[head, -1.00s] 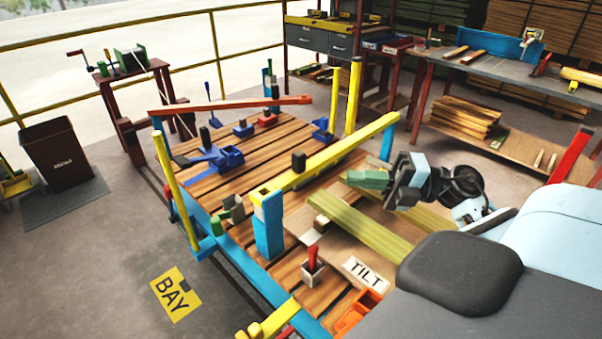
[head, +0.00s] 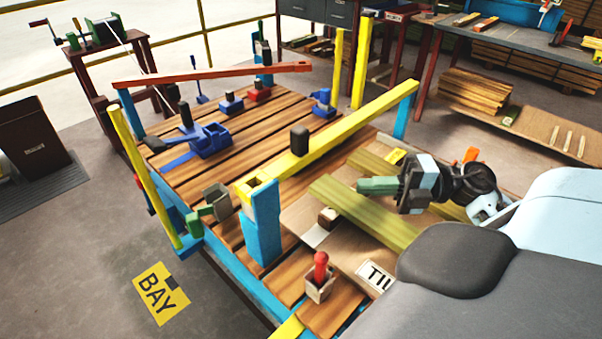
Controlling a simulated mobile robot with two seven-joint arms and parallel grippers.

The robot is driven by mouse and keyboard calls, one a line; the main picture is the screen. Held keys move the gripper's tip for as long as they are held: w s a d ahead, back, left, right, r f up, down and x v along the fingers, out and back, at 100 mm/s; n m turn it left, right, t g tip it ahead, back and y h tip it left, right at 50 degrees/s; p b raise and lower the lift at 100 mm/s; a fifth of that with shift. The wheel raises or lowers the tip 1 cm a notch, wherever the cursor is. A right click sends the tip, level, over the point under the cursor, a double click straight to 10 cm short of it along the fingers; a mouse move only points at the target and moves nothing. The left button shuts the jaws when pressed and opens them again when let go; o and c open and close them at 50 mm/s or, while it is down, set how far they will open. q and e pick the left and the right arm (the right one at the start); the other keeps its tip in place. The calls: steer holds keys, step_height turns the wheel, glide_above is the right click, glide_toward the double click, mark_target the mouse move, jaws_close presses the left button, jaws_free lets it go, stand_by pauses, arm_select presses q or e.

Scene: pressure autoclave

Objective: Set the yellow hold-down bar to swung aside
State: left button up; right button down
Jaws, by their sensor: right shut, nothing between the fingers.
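The yellow hold-down bar (head: 345,119) lies across the slatted deck in the head view. A dark knob (head: 299,140) stands up near its middle. Its near end sits at the top of a blue post (head: 262,225), and its far end is at another blue post (head: 402,116). My right gripper (head: 362,186), with green fingers, is shut and empty. It appears to the right of and below the bar in the picture, apart from it, over the olive-yellow beams. My left gripper is not in view.
Olive-yellow beams (head: 365,212) lie under my right gripper. A red-handled lever (head: 320,267) stands near the deck's front. A red bar (head: 215,74) spans the far side, with blue clamps (head: 205,140) nearby. Yellow uprights (head: 361,63) stand behind the bar.

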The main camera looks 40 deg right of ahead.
steer(key=p, duration=0.2)
glide_toward(280, 176)
steer(key=a, duration=0.4)
steer(key=w, duration=0.3)
steer(key=shift+w+a, duration=0.3)
steer(key=shift+a, duration=0.05)
steer(key=shift+w, duration=0.15)
